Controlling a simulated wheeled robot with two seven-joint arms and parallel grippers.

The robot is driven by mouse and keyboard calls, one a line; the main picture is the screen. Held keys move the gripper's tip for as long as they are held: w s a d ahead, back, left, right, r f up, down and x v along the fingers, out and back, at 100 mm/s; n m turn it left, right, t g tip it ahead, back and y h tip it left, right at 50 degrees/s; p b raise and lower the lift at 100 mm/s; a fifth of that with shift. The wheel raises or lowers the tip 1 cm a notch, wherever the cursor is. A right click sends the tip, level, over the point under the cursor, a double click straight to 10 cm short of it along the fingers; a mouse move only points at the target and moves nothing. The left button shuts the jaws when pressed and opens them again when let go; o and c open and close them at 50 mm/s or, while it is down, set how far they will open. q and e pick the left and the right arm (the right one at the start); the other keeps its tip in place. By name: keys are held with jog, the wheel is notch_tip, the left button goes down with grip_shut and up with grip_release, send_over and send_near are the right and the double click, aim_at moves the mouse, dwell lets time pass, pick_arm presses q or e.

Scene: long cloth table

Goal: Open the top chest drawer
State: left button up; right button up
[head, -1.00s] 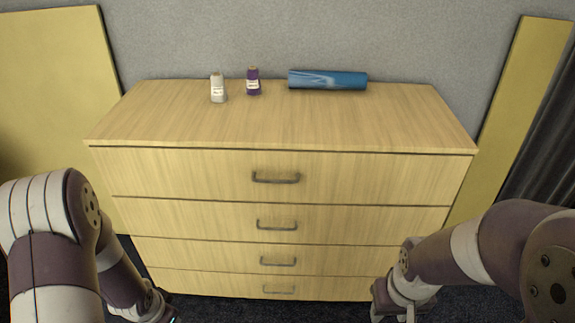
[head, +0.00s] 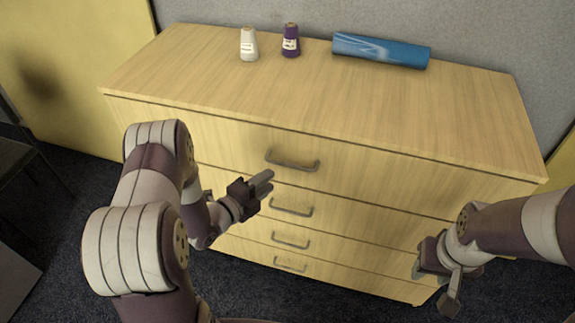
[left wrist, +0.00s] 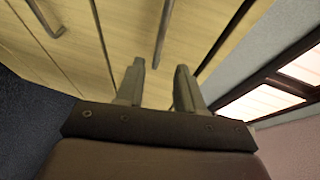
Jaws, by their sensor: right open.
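The wooden chest stands in front of me with its drawers shut. The top drawer (head: 225,140) has a dark bar handle (head: 292,165), apart from any finger in the head view. My left gripper (head: 264,180) is just left of and below this handle. In the left wrist view, the left gripper's two fingers (left wrist: 158,82) are spread with nothing between them. The top handle (left wrist: 162,35) appears beyond the fingertips there, roughly in line with the gap. My right gripper (head: 447,285) is open and empty, low by the chest's right front side.
A white bottle (head: 249,45), a purple bottle (head: 291,41) and a blue roll (head: 380,50) lie or stand at the back of the chest top. Lower drawers have similar handles, such as the second one (head: 291,208). A grey wall is behind.

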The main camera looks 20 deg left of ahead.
pick_arm(q)
jog(key=x, duration=0.9)
jog(key=shift+f+p, duration=0.15)
jog(key=shift+p, duration=0.2)
grip_shut()
